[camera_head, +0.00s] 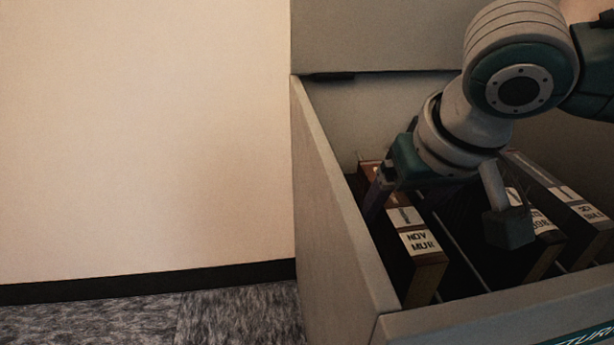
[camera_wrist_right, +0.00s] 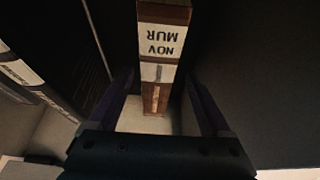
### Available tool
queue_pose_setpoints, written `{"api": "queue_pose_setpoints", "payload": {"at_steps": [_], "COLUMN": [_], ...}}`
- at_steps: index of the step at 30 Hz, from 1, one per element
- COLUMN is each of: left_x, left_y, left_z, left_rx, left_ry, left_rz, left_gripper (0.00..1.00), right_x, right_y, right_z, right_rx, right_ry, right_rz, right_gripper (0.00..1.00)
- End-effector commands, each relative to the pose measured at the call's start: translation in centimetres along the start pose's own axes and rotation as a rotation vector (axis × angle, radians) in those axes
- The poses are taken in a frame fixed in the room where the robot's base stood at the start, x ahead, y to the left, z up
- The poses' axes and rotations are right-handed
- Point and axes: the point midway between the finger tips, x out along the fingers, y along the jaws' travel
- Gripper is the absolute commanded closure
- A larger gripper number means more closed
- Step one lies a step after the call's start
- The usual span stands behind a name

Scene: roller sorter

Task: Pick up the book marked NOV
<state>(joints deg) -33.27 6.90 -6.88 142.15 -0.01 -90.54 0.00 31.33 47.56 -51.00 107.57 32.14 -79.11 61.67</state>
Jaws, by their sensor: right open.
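My right gripper (camera_head: 382,195) is over the far part of this book. In the right wrist view, the open fingers of my right gripper (camera_wrist_right: 160,88) lie on either side of the spine, with gaps visible and nothing held. The gripper and wrist hide part of the book in the head view. My left gripper is not in view.
The grey bin (camera_head: 335,195) has high walls close to the book's left. More labelled books (camera_head: 540,228) stand to the right behind thin dividers. A pale wall (camera_head: 140,130) and carpet (camera_head: 150,320) lie left of the bin.

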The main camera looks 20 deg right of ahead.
Motion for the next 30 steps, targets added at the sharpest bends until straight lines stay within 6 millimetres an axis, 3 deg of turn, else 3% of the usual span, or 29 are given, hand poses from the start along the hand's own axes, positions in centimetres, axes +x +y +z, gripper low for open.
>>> {"api": "queue_pose_setpoints", "payload": {"at_steps": [3,8,18,30], "left_x": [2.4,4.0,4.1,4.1], "left_y": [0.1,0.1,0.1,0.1], "left_z": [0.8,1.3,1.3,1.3], "left_rx": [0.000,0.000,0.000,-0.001], "left_ry": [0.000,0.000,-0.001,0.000], "left_rz": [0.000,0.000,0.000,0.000], "left_gripper": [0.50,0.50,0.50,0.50], "right_x": [2.4,4.3,4.5,4.5], "right_y": [0.2,0.3,0.3,0.3], "right_z": [0.2,0.2,0.0,0.0], "right_rx": [0.000,-0.001,-0.002,-0.002], "right_ry": [0.001,0.000,0.000,0.000], "right_rz": [0.001,0.001,0.001,0.001], "right_gripper": [0.18,0.18,0.19,0.64]}}
